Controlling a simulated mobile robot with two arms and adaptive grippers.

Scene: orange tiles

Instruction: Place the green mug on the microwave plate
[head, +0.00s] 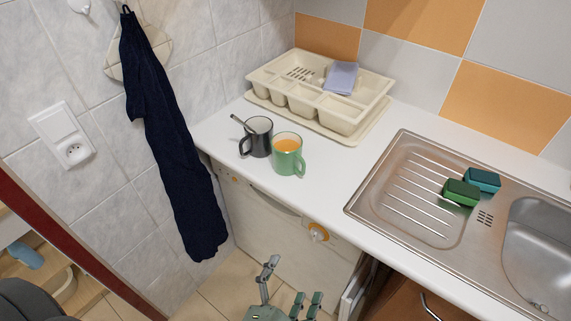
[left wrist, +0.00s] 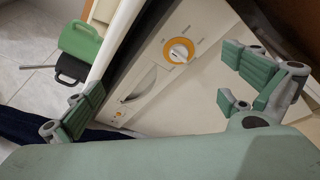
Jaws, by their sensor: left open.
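The green mug (head: 287,155) stands upright on the white counter, with orange contents showing at its rim and its handle to the right. It also shows at the upper left in the left wrist view (left wrist: 80,40). A dark grey mug (head: 257,138) with a spoon in it stands just left of it. My left gripper (head: 291,292) is low in front of the counter, below the mug, open and empty. In the left wrist view its fingers (left wrist: 165,108) are spread wide before the white appliance front. My right gripper is not in view. No microwave plate shows.
A beige dish rack (head: 350,118) stands at the back of the counter. A steel sink (head: 400,215) with two sponges is at right. A white appliance (head: 270,220) with an orange-ringed knob is under the counter. A dark blue towel (head: 170,150) hangs at left.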

